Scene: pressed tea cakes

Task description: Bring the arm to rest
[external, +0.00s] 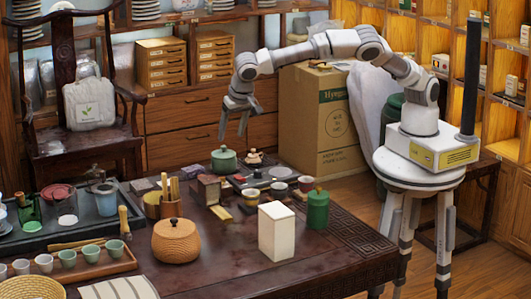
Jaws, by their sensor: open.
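My gripper (238,126) hangs in the air above the far side of the dark wooden table (225,270). Its fingers point down, are spread open, and hold nothing that I can see. My arm reaches left from its base at the right and bends down at the wrist. A green lidded pot (224,160) stands on the table below the gripper, apart from it. A small tan figure or pot (254,158) is just right of that pot.
A white box (276,231), a green canister (318,209) and a round wooden jar (176,241) stand on the table. Cups line a tray (95,269) at the left. A large carton (322,118) and drawers (208,88) stand behind. The table's front right is clear.

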